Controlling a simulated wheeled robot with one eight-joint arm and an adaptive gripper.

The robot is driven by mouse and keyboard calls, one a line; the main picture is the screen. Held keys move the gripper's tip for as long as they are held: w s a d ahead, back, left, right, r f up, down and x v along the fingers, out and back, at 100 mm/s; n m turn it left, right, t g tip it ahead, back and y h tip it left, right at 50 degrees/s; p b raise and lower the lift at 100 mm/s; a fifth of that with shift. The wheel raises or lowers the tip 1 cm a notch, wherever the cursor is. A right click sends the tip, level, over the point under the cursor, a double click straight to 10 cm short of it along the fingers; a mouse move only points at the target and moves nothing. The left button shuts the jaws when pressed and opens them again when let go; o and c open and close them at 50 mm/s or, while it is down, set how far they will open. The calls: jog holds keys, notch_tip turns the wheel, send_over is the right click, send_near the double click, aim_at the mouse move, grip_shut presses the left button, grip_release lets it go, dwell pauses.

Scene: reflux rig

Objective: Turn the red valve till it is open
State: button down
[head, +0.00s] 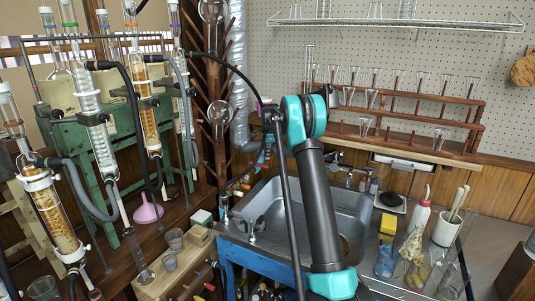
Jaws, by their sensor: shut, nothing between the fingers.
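My arm rises from the bottom middle to a teal joint in front of the sink, and its far part drops behind that joint. My gripper (258,163) shows only as a small dark shape below a teal wrist piece, left of the joint. It is shut and appears empty. Small orange-red handles (245,186) show on the pipework behind the sink's left edge, just below and left of my gripper. I cannot tell which of them is the red valve, how it is turned, or whether my gripper touches it.
Glass columns with hoses (97,135) crowd the left, on a green frame. The metal sink (272,207) is behind my arm. Bottles and a rack of flasks (415,265) fill the right counter.

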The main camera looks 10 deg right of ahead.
aim_at(264, 166)
jog(key=shift+s+a+f, duration=0.3)
jog(key=shift+f, duration=0.5)
jog(key=shift+s+a+f, duration=0.25)
jog(key=shift+a+f, duration=0.05)
jog(key=shift+f, duration=0.55)
jog(key=shift+s+a+f, duration=0.3)
jog(key=shift+f, duration=0.5)
jog(key=shift+s+a, duration=0.4)
jog(key=shift+a, duration=1)
jog(key=shift+s+a, duration=0.45)
jog(key=shift+a, duration=1)
jog(key=shift+s+a, duration=0.4)
jog(key=shift+a, duration=1)
jog(key=shift+s+d+r, duration=0.1)
jog(key=shift+d+r, duration=0.1)
jog(key=shift+r, duration=0.55)
jog(key=shift+d+r, duration=0.15)
jog(key=shift+r, duration=0.6)
jog(key=shift+s+d+r, duration=0.1)
jog(key=shift+d+r, duration=0.1)
jog(key=shift+r, duration=0.55)
